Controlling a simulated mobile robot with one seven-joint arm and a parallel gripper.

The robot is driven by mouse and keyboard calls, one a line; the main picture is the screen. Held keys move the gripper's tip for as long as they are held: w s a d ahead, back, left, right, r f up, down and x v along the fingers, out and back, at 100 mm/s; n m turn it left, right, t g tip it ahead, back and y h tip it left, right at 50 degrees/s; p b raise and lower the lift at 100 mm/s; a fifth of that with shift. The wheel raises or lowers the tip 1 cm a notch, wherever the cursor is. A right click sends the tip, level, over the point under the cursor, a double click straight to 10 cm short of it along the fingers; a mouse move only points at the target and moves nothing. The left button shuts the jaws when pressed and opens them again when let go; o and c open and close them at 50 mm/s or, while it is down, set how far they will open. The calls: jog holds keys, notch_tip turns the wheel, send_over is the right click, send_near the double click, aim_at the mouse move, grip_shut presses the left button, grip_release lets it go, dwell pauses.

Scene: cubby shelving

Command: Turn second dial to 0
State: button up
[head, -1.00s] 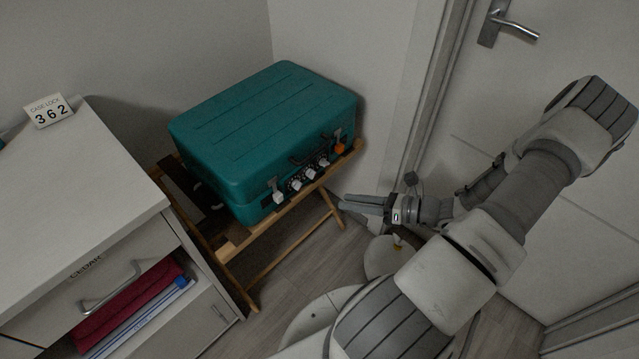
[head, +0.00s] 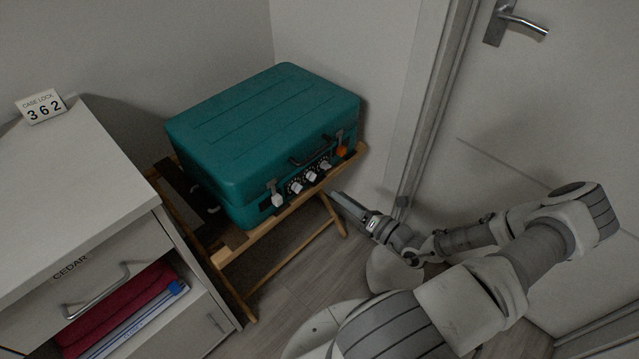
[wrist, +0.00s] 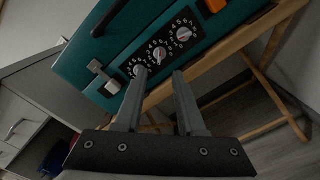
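The teal case (head: 265,130) lies on a wooden folding stand, its lock side facing me. Three white dials with number rings sit on a dark strip there: one by the white latch (head: 277,199), the second dial (head: 311,175) in the middle, and one toward the orange tag. In the wrist view, the second dial (wrist: 158,53) shows beyond the fingertips, with a small red mark; its exact setting is too small to read. My gripper (head: 336,197) is open and empty, in front of and below the dials. In the wrist view, its fingers (wrist: 159,76) stand apart, pointing toward the dial row.
A card (head: 42,107) on the white cabinet (head: 70,190) reads "CASE LOCK 362". The wooden stand (head: 262,232) has a front rail just below the dials. The case handle (head: 312,152) is above them. A door (head: 560,110) is at right.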

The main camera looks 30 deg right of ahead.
aim_at(312, 177)
jog(key=b+x, duration=0.1)
jog(key=x, duration=0.7)
jog(key=shift+w+a+b, duration=0.15)
jog(key=shift+w+b, duration=0.15)
jog(key=shift+w, duration=0.1)
grip_shut()
